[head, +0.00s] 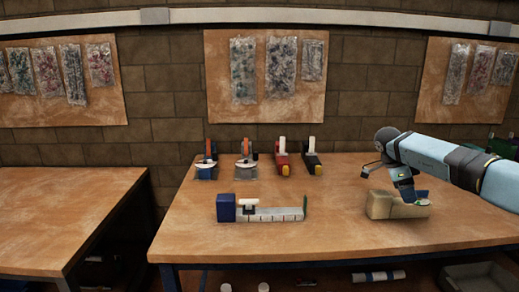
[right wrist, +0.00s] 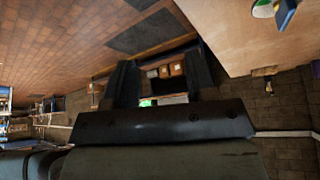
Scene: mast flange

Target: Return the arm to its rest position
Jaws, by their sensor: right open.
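My right arm comes in from the right in the head view, held above the right part of the wooden table (head: 330,232). Its dark gripper (head: 372,164) hangs over the table near a tan block-shaped holder (head: 380,206). In the right wrist view the two dark fingers (right wrist: 165,72) stand well apart with nothing between them, only distant shelving behind. My left gripper is not in view.
A blue-and-white fixture (head: 265,214) sits at the table's front middle. Several tape dispensers (head: 243,168) stand in a row behind it. Another wooden table (head: 55,210) is at the left, across a gap. Pinboards hang on the brick wall.

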